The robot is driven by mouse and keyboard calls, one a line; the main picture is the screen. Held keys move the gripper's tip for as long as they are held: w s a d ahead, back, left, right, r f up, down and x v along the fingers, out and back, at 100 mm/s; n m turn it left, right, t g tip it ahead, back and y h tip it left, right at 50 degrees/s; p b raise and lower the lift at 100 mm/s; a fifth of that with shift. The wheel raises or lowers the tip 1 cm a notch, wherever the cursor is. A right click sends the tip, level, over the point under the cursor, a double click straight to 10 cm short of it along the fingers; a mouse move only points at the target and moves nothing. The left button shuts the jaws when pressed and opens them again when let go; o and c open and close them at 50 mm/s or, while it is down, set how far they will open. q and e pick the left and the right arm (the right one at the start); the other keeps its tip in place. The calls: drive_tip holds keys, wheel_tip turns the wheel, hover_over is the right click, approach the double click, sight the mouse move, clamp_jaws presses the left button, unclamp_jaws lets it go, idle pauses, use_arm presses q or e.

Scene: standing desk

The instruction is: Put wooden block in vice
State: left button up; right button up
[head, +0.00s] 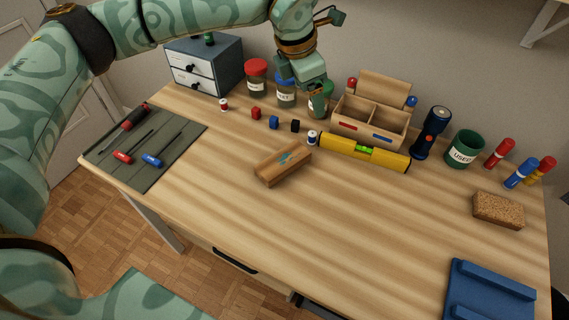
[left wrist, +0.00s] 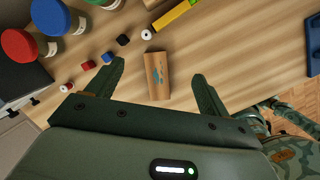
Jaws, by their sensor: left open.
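The wooden block (head: 283,165) is brown with a teal mark and lies on the desk in front of the yellow level. It also shows in the left wrist view (left wrist: 158,84). My left gripper (head: 303,82) is open and empty, above the back of the desk. In the left wrist view its two fingers (left wrist: 160,70) appear on either side of the block, with the block apart from them and lower down. A blue object with raised bars (head: 490,297), possibly the vice, is cut off at the lower right; its edge also shows in the left wrist view (left wrist: 313,45). My right gripper is not in view.
A yellow level (head: 340,148), wooden organizer (head: 350,128), flashlight (head: 431,132), green cup (head: 464,149) and jars (head: 257,76) line the back. A cork-like block (head: 498,210) is right; a grey mat (head: 150,170) with screwdrivers is left. The front middle is clear.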

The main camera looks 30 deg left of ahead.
use_arm(q)
drive_tip(key=s+a+f+n+g+y, duration=0.2)
drive_tip(key=s+a+n+g, duration=0.1)
drive_tip(key=s+n, duration=0.1)
drive_tip(key=b, duration=0.4)
hover_over(281, 160)
drive_tip(key=d, duration=0.1)
wheel_tip(281, 160, down, 10)
drive_tip(key=shift+w+f, duration=0.15)
drive_tip(key=shift+f, duration=0.1)
drive_tip(key=f+b, duration=0.1)
drive_tip(key=f, duration=0.1)
drive_tip(key=f+b, duration=0.1)
drive_tip(key=a+f+b, duration=0.1)
drive_tip(key=f, duration=0.1)
drive_tip(key=shift+s+f, duration=0.2)
drive_tip(key=shift+f, duration=0.3)
drive_tip(key=shift+r, duration=0.2)
drive_tip(key=c, duration=1.2)
drive_tip(key=shift+c, duration=0.2)
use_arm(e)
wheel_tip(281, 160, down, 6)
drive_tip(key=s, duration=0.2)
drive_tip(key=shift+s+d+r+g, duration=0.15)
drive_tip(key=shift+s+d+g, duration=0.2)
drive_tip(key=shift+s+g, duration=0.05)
use_arm(q)
drive_tip(key=shift+r, duration=0.1)
